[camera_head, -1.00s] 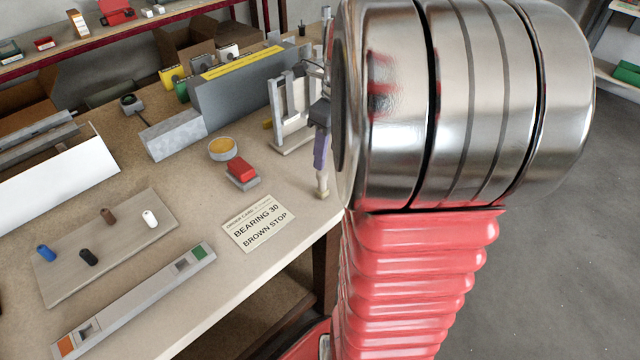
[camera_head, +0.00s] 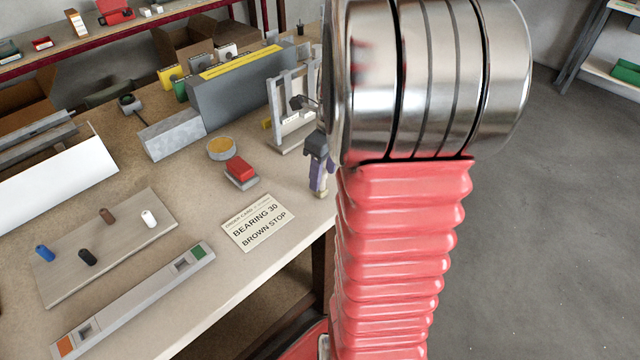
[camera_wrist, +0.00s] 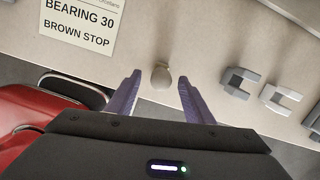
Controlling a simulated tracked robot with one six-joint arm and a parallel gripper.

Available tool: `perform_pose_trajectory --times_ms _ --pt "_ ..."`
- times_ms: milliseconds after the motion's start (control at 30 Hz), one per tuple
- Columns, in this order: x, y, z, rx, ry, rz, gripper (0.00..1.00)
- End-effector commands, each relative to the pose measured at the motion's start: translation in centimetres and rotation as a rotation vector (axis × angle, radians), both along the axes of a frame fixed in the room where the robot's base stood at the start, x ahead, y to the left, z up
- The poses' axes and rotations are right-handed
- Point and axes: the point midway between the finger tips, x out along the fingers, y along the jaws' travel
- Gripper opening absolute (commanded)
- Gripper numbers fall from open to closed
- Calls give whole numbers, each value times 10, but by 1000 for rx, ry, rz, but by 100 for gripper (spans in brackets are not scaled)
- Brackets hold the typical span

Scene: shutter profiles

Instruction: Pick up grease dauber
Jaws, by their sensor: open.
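The grease dauber appears to be a small pale beige piece with a rounded end (camera_wrist: 161,74), standing near the front edge of the bench. In the head view only its pale lower part (camera_head: 321,194) shows below my fingers; the rest is hidden. My gripper (camera_head: 320,186) is at the bench's right front edge, pointing down, with purple fingers. In the wrist view my gripper (camera_wrist: 160,79) is open, with one fingertip on each side of the dauber and a visible gap on both sides.
The order card (camera_head: 257,222) lies left of my gripper. A red-topped block (camera_head: 240,172) and a round yellow-topped tin (camera_head: 221,148) are behind it. A pale metal rack (camera_head: 291,112) stands close behind my gripper. A peg board (camera_head: 150,245) and a long grey bar (camera_head: 135,300) lie left.

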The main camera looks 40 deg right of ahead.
Motion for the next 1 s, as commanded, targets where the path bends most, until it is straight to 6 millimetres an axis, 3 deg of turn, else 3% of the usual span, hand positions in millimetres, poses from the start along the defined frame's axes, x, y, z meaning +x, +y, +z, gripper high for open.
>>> perform_pose_trajectory --times_ms 467,1000 --pt "12 2 -48 3 2 0 48" --pt "12 2 -50 1 0 1 48"
